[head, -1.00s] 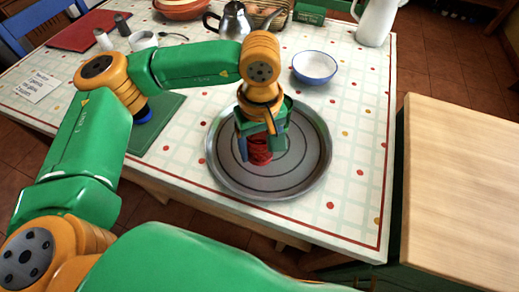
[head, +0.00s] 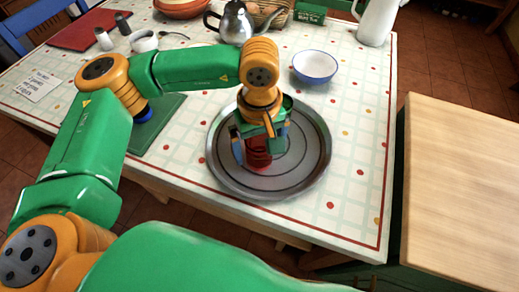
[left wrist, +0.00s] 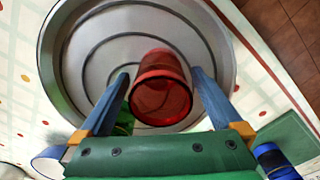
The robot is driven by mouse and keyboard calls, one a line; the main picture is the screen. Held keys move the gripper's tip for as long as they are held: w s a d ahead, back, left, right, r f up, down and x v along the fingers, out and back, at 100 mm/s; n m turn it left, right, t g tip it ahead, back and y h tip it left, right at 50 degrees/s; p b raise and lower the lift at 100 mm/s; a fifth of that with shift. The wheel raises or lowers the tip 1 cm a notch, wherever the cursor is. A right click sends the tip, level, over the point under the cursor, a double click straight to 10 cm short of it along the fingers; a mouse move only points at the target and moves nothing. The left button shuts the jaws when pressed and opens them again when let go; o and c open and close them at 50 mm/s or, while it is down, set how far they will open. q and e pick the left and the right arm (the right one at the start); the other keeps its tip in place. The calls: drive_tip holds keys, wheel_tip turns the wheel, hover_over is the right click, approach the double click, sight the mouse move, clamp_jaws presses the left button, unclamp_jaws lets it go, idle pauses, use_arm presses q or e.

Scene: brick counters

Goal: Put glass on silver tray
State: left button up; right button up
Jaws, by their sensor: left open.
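A red see-through glass (head: 258,153) stands upright on the round silver tray (head: 228,178), near its middle. The glass also shows in the left wrist view (left wrist: 161,90), on the silver tray (left wrist: 215,62). My left gripper (head: 260,148) is over the tray, open, with its blue fingers apart on either side of the glass. In the left wrist view my left gripper (left wrist: 163,82) shows gaps between its fingers and the glass. The gripper partly hides the glass in the head view. My right gripper is not in view.
A blue-rimmed white bowl (head: 315,67) stands behind the tray. A kettle (head: 235,24), a white jug (head: 376,22) and a basket (head: 266,14) are at the back. A green board (head: 158,122) lies left. A wooden counter (head: 462,180) at right is bare.

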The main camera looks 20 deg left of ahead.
use_arm(q)
wheel_tip(320, 180, up, 10)
drive_tip(key=shift+r, duration=0.25)
drive_tip(key=shift+p, duration=0.35)
